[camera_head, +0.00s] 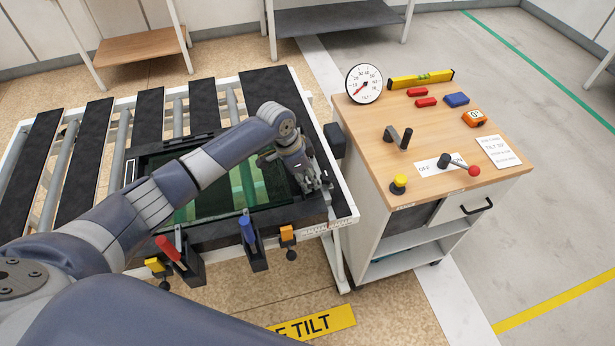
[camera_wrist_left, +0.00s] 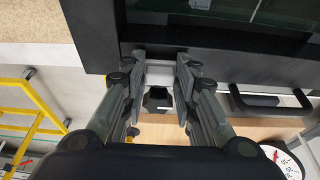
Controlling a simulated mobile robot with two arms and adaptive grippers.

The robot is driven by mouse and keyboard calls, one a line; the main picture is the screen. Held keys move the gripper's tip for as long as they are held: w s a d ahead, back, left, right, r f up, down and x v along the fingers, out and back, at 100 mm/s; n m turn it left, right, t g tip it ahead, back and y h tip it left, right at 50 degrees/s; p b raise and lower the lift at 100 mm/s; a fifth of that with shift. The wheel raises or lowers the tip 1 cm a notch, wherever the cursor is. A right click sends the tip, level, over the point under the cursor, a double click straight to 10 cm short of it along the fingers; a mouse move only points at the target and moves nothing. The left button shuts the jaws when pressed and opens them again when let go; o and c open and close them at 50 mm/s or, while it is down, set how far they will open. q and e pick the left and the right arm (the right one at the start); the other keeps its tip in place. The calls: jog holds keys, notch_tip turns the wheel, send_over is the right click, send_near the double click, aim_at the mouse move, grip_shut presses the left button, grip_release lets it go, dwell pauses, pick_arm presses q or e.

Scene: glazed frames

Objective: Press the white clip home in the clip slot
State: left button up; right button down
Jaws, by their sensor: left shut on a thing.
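My left gripper (camera_head: 318,183) is at the right rim of the black glazed frame (camera_head: 228,226), its fingers down at the frame's edge. In the wrist view, the left gripper (camera_wrist_left: 161,62) is shut on the white clip (camera_wrist_left: 160,74), a small pale piece between the two fingers, right by the black frame's edge (camera_wrist_left: 215,68). The fingers cover most of the clip. The clip slot is hidden at the fingertips, so I cannot tell how deep the clip sits. The right gripper is not in view.
The frame lies on a roller table with black strips (camera_head: 91,130). A red-handled tool (camera_head: 168,247) and a blue-handled tool (camera_head: 247,228) stand in holders at its front edge. A wooden-topped cart (camera_head: 440,140) stands close on the right, with a lever (camera_head: 460,164) and gauge (camera_head: 364,84).

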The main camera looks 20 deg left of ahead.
pick_arm(q)
jog(key=shift+s+f, duration=0.1)
jog(key=shift+f, duration=0.1)
jog(key=o, duration=1)
jog(key=shift+c, duration=0.2)
jog(key=shift+o, duration=0.3)
jog(key=shift+d, duration=0.1)
jog(key=v, duration=1.2)
jog(key=shift+w, duration=0.25)
